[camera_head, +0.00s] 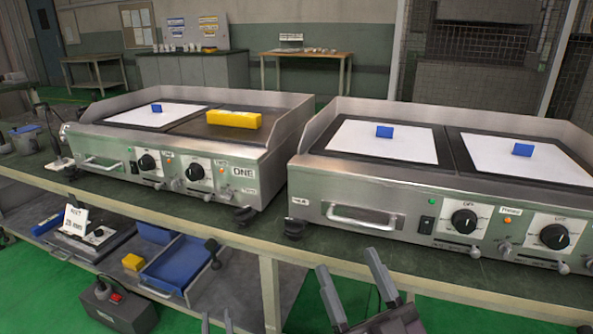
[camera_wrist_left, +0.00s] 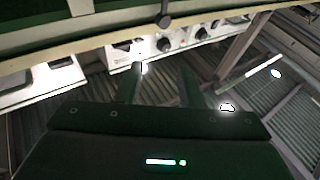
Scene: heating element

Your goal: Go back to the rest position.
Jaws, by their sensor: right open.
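My left gripper (camera_head: 217,319) shows only its fingertips at the bottom edge of the head view. In the left wrist view (camera_wrist_left: 163,72) its two fingers stand apart with nothing between them. My right gripper (camera_head: 347,262) is at the bottom centre of the head view, in front of the bench edge. Its fingers are spread and empty. Both grippers are clear of the griddles.
Two griddles stand on the bench: the left one (camera_head: 268,166) and the right one (camera_head: 380,180). White sheets with blue blocks (camera_head: 384,132) and a yellow block (camera_head: 233,119) lie on them. A lower shelf holds a blue tray (camera_head: 178,266). Green floor lies in front.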

